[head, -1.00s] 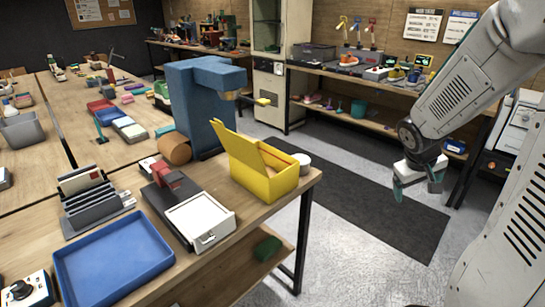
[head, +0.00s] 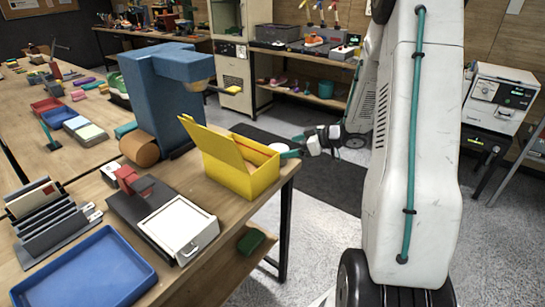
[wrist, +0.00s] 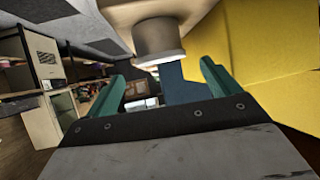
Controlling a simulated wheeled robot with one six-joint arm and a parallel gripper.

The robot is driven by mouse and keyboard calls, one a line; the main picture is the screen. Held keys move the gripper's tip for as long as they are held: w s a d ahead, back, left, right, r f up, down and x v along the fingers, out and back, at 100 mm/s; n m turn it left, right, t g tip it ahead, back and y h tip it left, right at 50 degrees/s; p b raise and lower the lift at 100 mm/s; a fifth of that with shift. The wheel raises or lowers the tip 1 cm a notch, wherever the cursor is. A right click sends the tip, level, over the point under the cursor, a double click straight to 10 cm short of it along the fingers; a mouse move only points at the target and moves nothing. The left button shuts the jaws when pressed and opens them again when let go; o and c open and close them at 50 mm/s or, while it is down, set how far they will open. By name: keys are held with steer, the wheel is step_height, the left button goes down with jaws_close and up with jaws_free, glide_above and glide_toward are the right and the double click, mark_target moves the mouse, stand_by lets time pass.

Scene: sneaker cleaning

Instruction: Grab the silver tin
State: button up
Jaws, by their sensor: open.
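The silver tin (head: 279,147) is a small round tin with a pale top. In the wrist view, which looks upside down, the tin (wrist: 158,40) is ahead, roughly centred between the open fingers (wrist: 163,75). I cannot tell whether the fingers touch it.
The yellow box with its raised lid fills the right of the wrist view (wrist: 270,50). A tall blue machine (head: 170,105) stands behind it. A white-topped device (head: 175,228) and a blue tray (head: 85,270) are in front. Open floor lies right of the table.

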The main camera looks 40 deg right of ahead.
mark_target(280, 149)
steer(key=x, duration=0.6)
steer(key=shift+a, duration=0.1)
steer(key=c, duration=0.9)
